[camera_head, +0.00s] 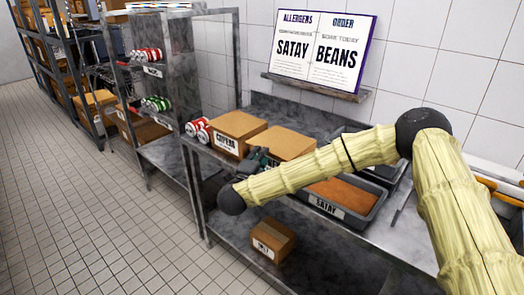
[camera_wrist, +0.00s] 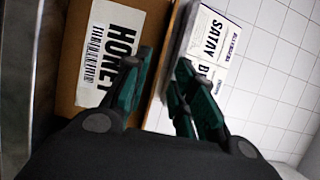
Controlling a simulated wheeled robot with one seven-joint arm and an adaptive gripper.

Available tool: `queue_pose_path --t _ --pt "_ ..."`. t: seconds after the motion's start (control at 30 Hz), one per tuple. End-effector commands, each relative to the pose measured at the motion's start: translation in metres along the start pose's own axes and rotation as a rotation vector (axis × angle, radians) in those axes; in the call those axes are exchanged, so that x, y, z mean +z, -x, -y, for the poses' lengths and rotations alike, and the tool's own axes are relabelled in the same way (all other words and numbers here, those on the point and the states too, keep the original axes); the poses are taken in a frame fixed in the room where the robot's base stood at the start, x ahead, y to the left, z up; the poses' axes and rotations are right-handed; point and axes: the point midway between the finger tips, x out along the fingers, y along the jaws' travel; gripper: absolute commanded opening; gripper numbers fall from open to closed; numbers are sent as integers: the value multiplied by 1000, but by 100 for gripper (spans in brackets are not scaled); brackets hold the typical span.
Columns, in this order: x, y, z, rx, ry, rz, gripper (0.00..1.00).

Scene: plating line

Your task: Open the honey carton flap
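The honey carton (camera_head: 288,141) is a brown box on the steel counter in the head view, with its front partly hidden by my gripper. In the wrist view the honey carton (camera_wrist: 98,60) fills the upper left, its white HONEY label turned sideways. Its top looks closed in the head view. My gripper (camera_head: 258,158) is in front of the carton. In the wrist view my gripper (camera_wrist: 165,55) has its dark green fingers apart, with the carton's edge and the board behind showing between them. Nothing is held. I cannot tell whether a finger touches the carton.
Another brown carton (camera_head: 236,130) stands just left, with red cans (camera_head: 198,131) beside it. A satay tray (camera_head: 347,200) is on the right. A smaller box (camera_head: 272,239) sits on the lower shelf. An allergens and order board (camera_head: 318,50) stands behind. The floor at left is clear.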

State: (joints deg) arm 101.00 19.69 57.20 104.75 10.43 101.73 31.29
Motion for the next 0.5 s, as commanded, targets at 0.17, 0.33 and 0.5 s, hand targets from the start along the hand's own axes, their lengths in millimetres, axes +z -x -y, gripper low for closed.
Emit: queue_pose_path --t 0.17,0.33,0.5 --pt "0 -19 0 1 1 -2 26" --pt "0 -25 -1 1 1 1 26" --pt "0 -26 -1 1 1 1 26"
